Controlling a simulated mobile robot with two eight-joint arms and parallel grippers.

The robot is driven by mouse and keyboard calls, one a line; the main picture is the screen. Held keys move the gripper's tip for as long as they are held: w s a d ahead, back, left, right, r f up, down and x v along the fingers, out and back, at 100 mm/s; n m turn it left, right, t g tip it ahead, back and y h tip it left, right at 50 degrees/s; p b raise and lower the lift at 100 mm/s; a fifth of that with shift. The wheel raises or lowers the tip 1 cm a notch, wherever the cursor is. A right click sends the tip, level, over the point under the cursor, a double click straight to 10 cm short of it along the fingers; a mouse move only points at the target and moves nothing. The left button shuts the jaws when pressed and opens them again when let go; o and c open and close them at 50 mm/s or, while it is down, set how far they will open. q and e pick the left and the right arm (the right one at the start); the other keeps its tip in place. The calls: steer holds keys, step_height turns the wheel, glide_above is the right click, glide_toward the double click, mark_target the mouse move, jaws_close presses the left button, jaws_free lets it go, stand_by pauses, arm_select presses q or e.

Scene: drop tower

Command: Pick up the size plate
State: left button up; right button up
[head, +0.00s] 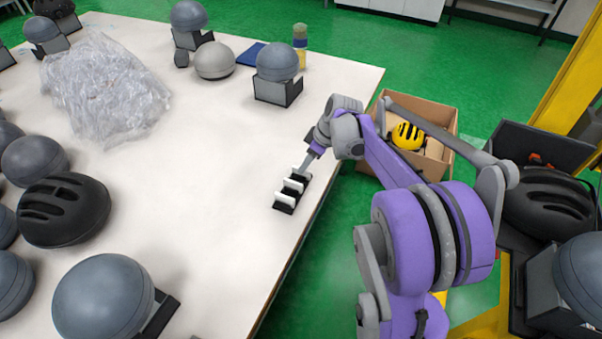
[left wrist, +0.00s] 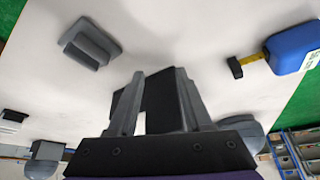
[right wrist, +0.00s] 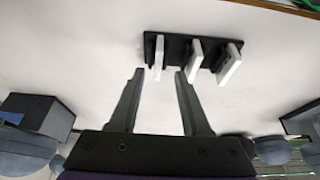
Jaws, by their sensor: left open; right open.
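A black rack (head: 284,207) stands on the white table near its right edge in the head view, holding three upright white plates (head: 285,199). The rack also shows in the right wrist view (right wrist: 173,50), its plates (right wrist: 229,64) standing side by side. My right gripper (right wrist: 159,73) is open and empty, its fingertips just short of the rack, with the leftmost plate roughly ahead of the gap. In the head view it is at the rack's far end. My left gripper (left wrist: 160,72) is open in the left wrist view, with a dark block (left wrist: 161,100) behind its fingers; contact cannot be told.
The table (head: 190,150) carries several grey helmet domes, a black helmet (head: 63,210) and a crumpled clear plastic heap (head: 105,90). A cardboard box (head: 440,112) with a yellow helmet is beyond the right edge. A blue tape measure (left wrist: 293,48) shows in the left wrist view. Mid-table is clear.

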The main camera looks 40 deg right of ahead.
steer(key=x, duration=0.3)
steer(key=shift+w+d+f, duration=0.1)
steer(key=shift+w+f, duration=0.05)
steer(key=shift+w, duration=0.05)
jaws_close()
